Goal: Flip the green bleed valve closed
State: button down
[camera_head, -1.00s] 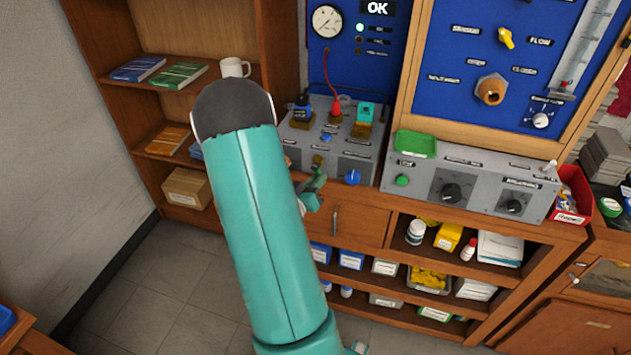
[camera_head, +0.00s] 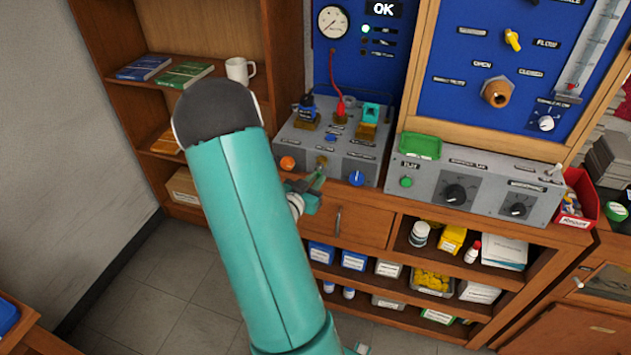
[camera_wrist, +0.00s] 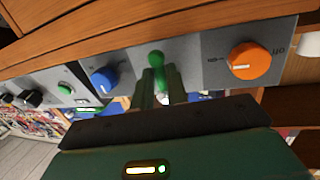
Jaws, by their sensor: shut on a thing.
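The green bleed valve (camera_wrist: 156,61) is on the grey panel in the wrist view, between a blue knob and an orange knob. Its rounded green handle shows just beyond my fingertips, and its lower part is hidden between them. My gripper (camera_wrist: 160,88) is shut on the handle. In the head view my gripper (camera_head: 311,186) is at the front face of the grey bench box, between the orange and blue knobs. The valve is too small and covered there to make out its lever angle.
The orange knob (camera_wrist: 250,60) and the blue knob (camera_wrist: 104,80) flank the valve closely. A grey control box with a green tray (camera_head: 420,145) stands to the right. A white mug (camera_head: 240,70) is on the shelf at the left. The floor in front is clear.

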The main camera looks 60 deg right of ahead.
jog(key=c, duration=1.4)
grip_release()
jog(key=a, duration=0.4)
jog(key=a+r, duration=0.1)
jog(key=a, duration=0.8)
jog(key=shift+w+a+r, duration=0.2)
jog(key=shift+w+a, duration=0.05)
jog(key=shift+a, duration=0.15)
